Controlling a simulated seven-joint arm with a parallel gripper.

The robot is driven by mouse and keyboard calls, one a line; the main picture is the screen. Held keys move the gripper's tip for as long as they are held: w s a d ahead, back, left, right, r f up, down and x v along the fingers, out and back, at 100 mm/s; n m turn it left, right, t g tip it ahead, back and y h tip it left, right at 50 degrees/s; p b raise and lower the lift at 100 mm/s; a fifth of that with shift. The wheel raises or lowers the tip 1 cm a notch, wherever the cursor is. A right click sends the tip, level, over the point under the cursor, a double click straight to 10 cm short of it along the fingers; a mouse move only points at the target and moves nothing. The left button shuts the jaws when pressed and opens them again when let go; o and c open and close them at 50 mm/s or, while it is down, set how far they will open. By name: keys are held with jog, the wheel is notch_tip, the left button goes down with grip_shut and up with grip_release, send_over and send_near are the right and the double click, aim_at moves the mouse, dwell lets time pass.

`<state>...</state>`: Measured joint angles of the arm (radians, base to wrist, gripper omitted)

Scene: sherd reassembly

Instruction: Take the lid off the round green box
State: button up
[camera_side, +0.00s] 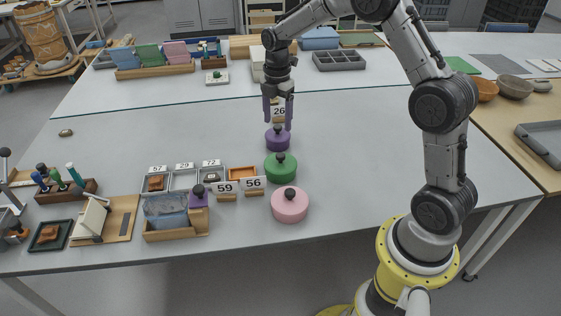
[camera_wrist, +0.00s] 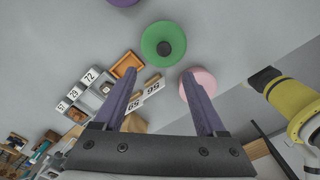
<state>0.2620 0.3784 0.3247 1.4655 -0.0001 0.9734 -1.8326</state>
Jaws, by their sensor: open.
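The round green box (camera_side: 281,174) stands on the table between a purple round box and a pink one, with a black knob on its closed top. It also shows in the wrist view (camera_wrist: 150,52), beyond the fingertips. My gripper (camera_side: 278,125) is open and empty, its purple fingers pointing down. In the side view it hangs over or near the purple round box (camera_side: 278,144), behind the green box. In the wrist view my gripper (camera_wrist: 159,74) has one finger on each side, with the green box ahead of the gap. The lid seam cannot be made out.
The pink round box (camera_side: 290,211) stands in front of the green box. Number cards 59 (camera_side: 225,187) and 56 (camera_side: 253,183) stand to its left, beside small trays. Card 26 (camera_side: 279,112) stands behind the purple box. The table right of the boxes is clear.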

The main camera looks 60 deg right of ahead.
send_over(281, 154)
jog(key=f, duration=0.6)
jog(key=shift+w+a+f, duration=0.25)
jog(key=shift+w+a, duration=0.05)
jog(key=shift+w, duration=0.05)
jog(key=shift+s+d+f, duration=0.1)
jog(key=shift+s+f, duration=0.1)
jog(key=shift+f, duration=1.15)
jog(key=shift+s+d+f, duration=0.1)
jog(key=shift+s+f, duration=0.05)
jog(key=shift+f, duration=1.2)
grip_shut()
